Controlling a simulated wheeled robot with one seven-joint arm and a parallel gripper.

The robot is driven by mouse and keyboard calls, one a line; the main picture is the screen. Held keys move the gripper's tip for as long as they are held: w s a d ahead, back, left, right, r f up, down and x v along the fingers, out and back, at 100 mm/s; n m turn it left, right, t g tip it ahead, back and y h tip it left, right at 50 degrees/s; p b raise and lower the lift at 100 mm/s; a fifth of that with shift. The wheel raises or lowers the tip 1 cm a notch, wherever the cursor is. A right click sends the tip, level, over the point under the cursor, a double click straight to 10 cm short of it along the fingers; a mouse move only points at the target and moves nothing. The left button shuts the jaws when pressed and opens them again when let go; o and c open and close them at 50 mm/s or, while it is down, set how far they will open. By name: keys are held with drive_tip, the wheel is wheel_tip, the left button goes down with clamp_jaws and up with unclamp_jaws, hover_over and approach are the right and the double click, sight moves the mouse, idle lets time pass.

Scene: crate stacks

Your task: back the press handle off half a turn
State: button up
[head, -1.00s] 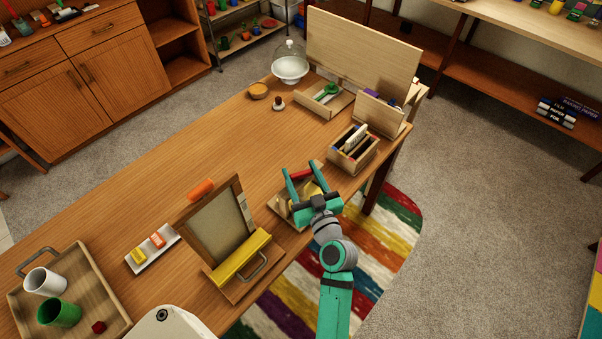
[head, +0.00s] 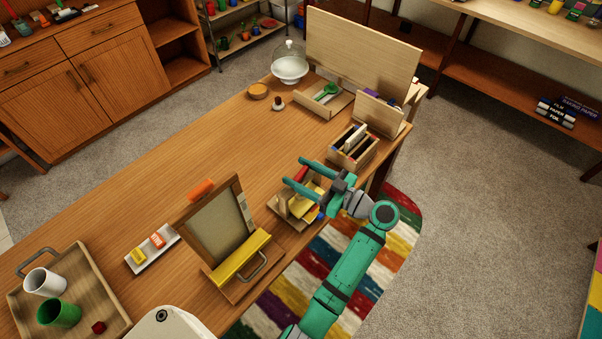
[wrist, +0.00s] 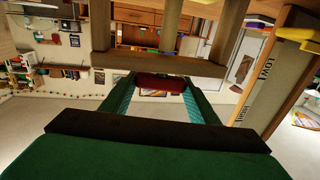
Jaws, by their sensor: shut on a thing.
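The wooden press (head: 283,212) stands near the right front edge of the long table, with yellow pieces in it. Its red handle (head: 301,173) sits at the top, between the fingers of my gripper (head: 295,171). In the wrist view the red handle (wrist: 161,82) spans the gap between the teal fingertips of my gripper (wrist: 161,90). My gripper is shut on it. A wooden crossbar of the press (wrist: 150,64) lies just beyond the handle in that view. My gripper and wrist partly hide the press in the head view.
A wooden box of upright cards (head: 352,149) stands just behind the press. A framed screen with a yellow bar (head: 240,260) stands to its left. A tray with cups (head: 85,262) lies at the far left. The table's middle is clear.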

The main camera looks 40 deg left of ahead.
drive_tip(key=shift+f+n+g+h, duration=0.15)
drive_tip(key=shift+n+g+h, duration=0.15)
drive_tip(key=shift+n+g, duration=0.9)
drive_tip(key=shift+g, duration=0.5)
drive_tip(key=o, duration=0.9)
drive_tip(key=shift+f, duration=0.1)
drive_tip(key=shift+o, duration=0.7)
drive_tip(key=v, duration=1)
drive_tip(key=shift+d, duration=0.4)
drive_tip(key=shift+w, duration=0.15)
drive_tip(key=shift+d, duration=0.1)
